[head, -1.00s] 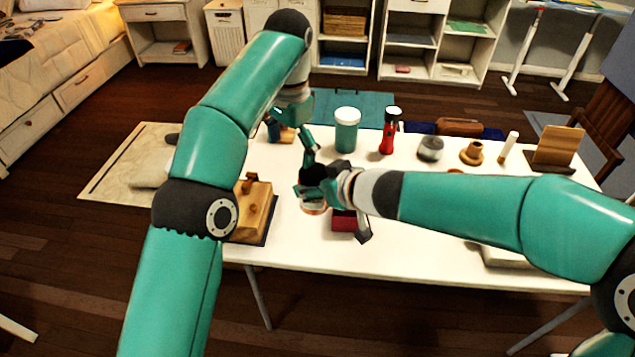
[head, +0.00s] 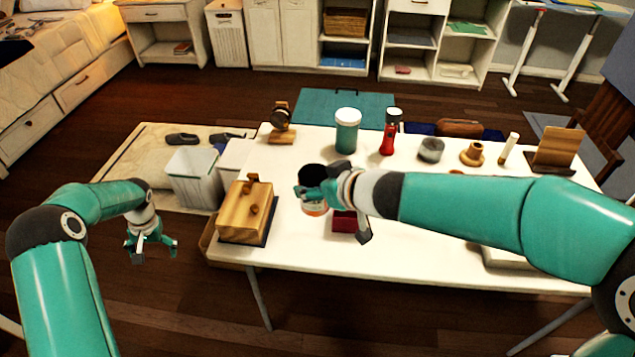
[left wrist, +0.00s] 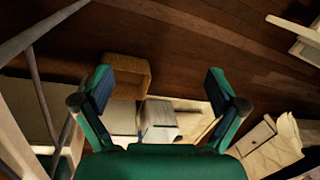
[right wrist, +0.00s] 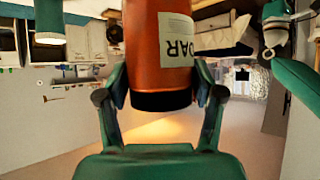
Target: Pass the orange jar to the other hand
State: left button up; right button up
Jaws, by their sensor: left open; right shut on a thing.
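The orange jar (right wrist: 145,50) fills the top middle of the right wrist view, with a pale label and a dark end. My right gripper (right wrist: 163,85) is shut on it, one finger on each side. My left gripper (head: 151,246) is open and empty, left of the table and well apart from the jar. Its spread fingers also show in the left wrist view (left wrist: 160,90).
A wooden box (head: 245,212) stands at the table's left edge and a dark red box (head: 345,222) is near the jar. A teal jar (head: 347,132), a red bottle (head: 388,140) and a wooden holder (head: 556,150) line the back.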

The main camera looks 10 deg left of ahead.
pick_arm(q)
jog(key=s+d+f+t+h, duration=0.1)
jog(key=s+d+f, duration=0.15)
jog(key=d, duration=0.45)
jog(key=s+d+f+h, duration=0.1)
jog(key=d+f+h, duration=0.15)
jog(key=d, duration=0.45)
jog(key=s+d+f+t+h, duration=0.15)
jog(key=d+f, duration=0.25)
jog(key=d, duration=0.4)
jog(key=s+d+m+g, duration=0.1)
jog(key=s+d, duration=1.4)
jog(key=shift+d+r+h, duration=0.25)
jog(key=shift+d+h, duration=0.1)
jog(key=shift+h, duration=0.05)
jog(key=shift+w, duration=0.1)
